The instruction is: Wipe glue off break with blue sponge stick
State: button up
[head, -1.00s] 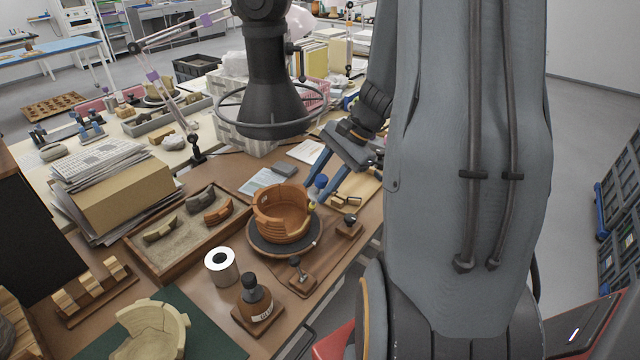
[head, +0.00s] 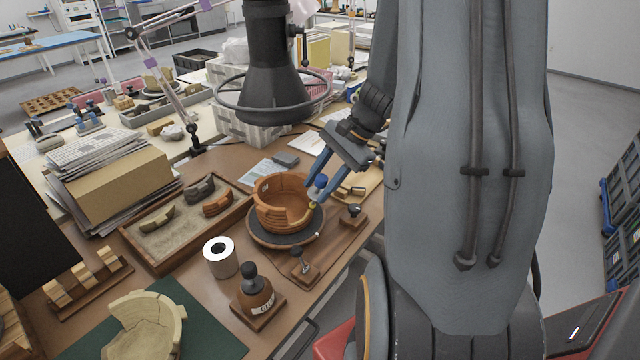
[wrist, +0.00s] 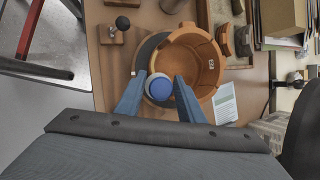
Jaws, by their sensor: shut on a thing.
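An orange-brown bowl (head: 285,219) with a broken, stepped rim stands on a dark round turntable (head: 262,241). My gripper (head: 315,192) is at the bowl's right side, shut on the blue sponge stick (head: 320,181). Its round blue end shows between my fingers, with a small yellowish part lower down near the bowl's wall. In the wrist view the blue end (wrist: 159,86) sits between my fingertips, over the rim of the bowl (wrist: 207,62). The stick's far end is hidden there, so I cannot tell whether it touches the break. No glue can be made out.
A brown bottle (head: 256,293), a white roll (head: 220,258) and a sand tray with sherds (head: 150,257) lie left.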

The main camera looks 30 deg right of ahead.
jog(key=shift+s+a+r, duration=0.35)
jog(key=shift+s+a, duration=0.1)
jog(key=shift+a, duration=0.05)
jog(key=shift+s+a+f, duration=0.2)
jog(key=shift+s+a, duration=0.05)
jog(key=shift+a, duration=0.15)
jog(key=shift+s+a+f, duration=0.2)
jog(key=shift+a, duration=0.2)
jog(key=shift+c, duration=0.2)
jog(key=shift+s+a+f+b, duration=0.15)
jog(key=shift+a+b, duration=0.2)
jog(key=shift+a, duration=0.2)
jog(key=shift+c, duration=1.3)
notch_tip(320, 180, up, 8)
jog(key=s+a+p, duration=0.1)
jog(key=s+p, duration=0.1)
jog(key=p, duration=0.5)
jog(key=shift+a+p, duration=0.25)
jog(key=shift+p, duration=0.1)
jog(key=shift+r, duration=0.2)
